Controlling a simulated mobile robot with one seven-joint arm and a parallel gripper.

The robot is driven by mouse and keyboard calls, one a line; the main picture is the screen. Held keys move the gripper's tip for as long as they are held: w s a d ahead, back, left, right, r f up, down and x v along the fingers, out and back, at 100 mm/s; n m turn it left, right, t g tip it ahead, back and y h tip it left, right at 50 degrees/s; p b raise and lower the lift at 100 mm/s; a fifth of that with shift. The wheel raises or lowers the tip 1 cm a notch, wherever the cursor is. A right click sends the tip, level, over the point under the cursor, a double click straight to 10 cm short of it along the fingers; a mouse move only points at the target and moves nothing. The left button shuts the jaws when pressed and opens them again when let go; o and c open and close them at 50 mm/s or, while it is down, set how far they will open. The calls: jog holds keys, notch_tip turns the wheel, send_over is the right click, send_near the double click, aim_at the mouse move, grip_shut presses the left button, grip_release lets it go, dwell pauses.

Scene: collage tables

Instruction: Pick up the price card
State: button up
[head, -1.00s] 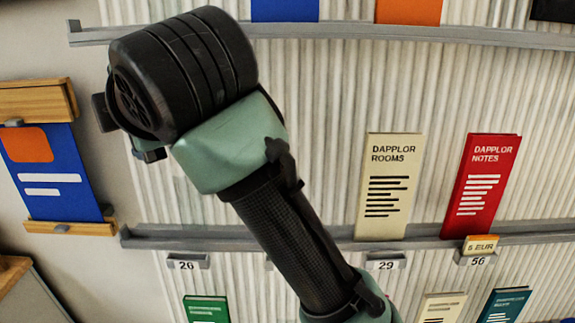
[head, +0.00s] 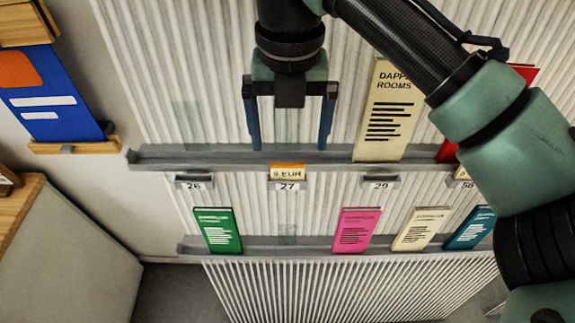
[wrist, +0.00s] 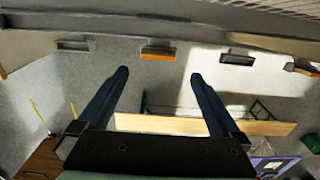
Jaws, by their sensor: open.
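An orange and white price card (head: 287,171) marked "9 EUR" sits above the number 27 on the upper ledge's front edge. My gripper (head: 289,146) points down above it, with one blue finger to each side and its tips at the ledge. It is open and empty. In the wrist view the orange card (wrist: 158,56) lies just beyond the gap between the fingertips (wrist: 159,75), apart from them. A second price card (head: 461,173), at number 56, is mostly hidden behind my arm.
A cream "Dapplor Rooms" brochure (head: 388,112) stands right of the gripper; a red one (head: 447,152) is largely hidden by my arm. The upper ledge (head: 232,155) is bare around the fingers. Green (head: 217,231) and pink (head: 356,231) brochures stand on the lower ledge.

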aim_at(288, 165)
jog(key=shift+w+a+f+p, duration=0.1)
jog(key=shift+f+p, duration=0.65)
jog(key=shift+f, duration=1.05)
jog(key=shift+w+a+f+p, duration=0.1)
jog(key=shift+f+p, duration=0.6)
jog(key=shift+f, duration=1.1)
jog(key=c, duration=1.3)
